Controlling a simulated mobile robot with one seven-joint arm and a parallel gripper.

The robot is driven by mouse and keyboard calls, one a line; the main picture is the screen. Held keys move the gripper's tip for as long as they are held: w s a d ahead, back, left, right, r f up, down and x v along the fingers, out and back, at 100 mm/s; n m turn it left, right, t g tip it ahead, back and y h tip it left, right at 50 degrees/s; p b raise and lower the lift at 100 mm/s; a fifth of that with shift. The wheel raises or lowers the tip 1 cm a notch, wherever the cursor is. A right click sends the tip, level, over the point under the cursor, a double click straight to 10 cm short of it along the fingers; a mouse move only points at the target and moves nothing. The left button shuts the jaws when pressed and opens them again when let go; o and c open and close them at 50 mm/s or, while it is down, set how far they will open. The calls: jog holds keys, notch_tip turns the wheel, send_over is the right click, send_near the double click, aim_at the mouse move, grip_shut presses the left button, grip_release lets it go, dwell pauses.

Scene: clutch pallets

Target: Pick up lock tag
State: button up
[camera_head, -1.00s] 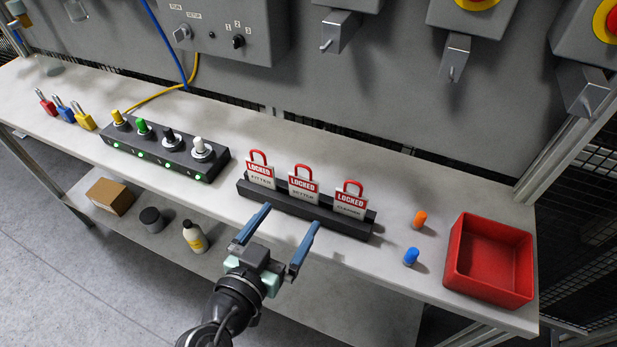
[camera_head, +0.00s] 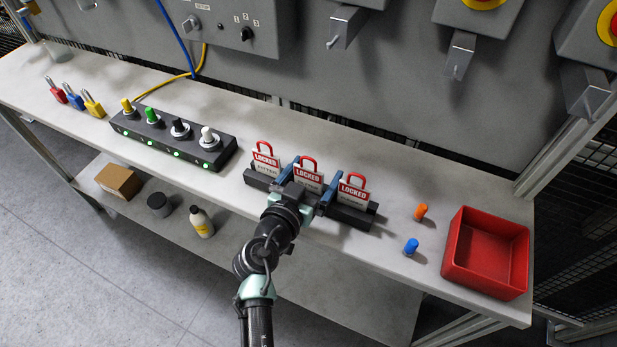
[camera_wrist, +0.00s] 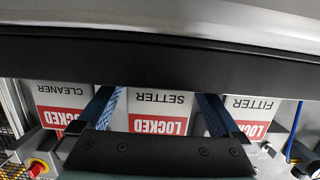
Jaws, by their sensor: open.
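Three red-and-white lock tags stand in a black rack (camera_head: 354,218) on the bench: the fitter tag (camera_head: 265,160) at left, the setter tag (camera_head: 308,176) in the middle and the cleaner tag (camera_head: 353,190) at right. My gripper (camera_head: 310,184) is open, with its blue fingers on either side of the setter tag. In the wrist view the setter tag (camera_wrist: 160,108) shows between the two fingers, apart from both. The cleaner tag (camera_wrist: 62,105) and the fitter tag (camera_wrist: 252,108) show outside the fingers. The lower part of the setter tag is partly hidden by my gripper in the head view.
A red tray (camera_head: 462,277) stands at the right end of the bench, beside an orange peg (camera_head: 421,212) and a blue peg (camera_head: 410,247). A black box with several knobs (camera_head: 172,144) is left of the rack. Padlocks (camera_head: 73,97) lie farther left. A grey panel rises behind.

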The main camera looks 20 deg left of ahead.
jog(key=shift+c, duration=0.2)
jog(key=c, duration=1.2)
jog(key=shift+r, duration=0.1)
notch_tip(320, 180, up, 10)
jog(key=p, duration=0.1)
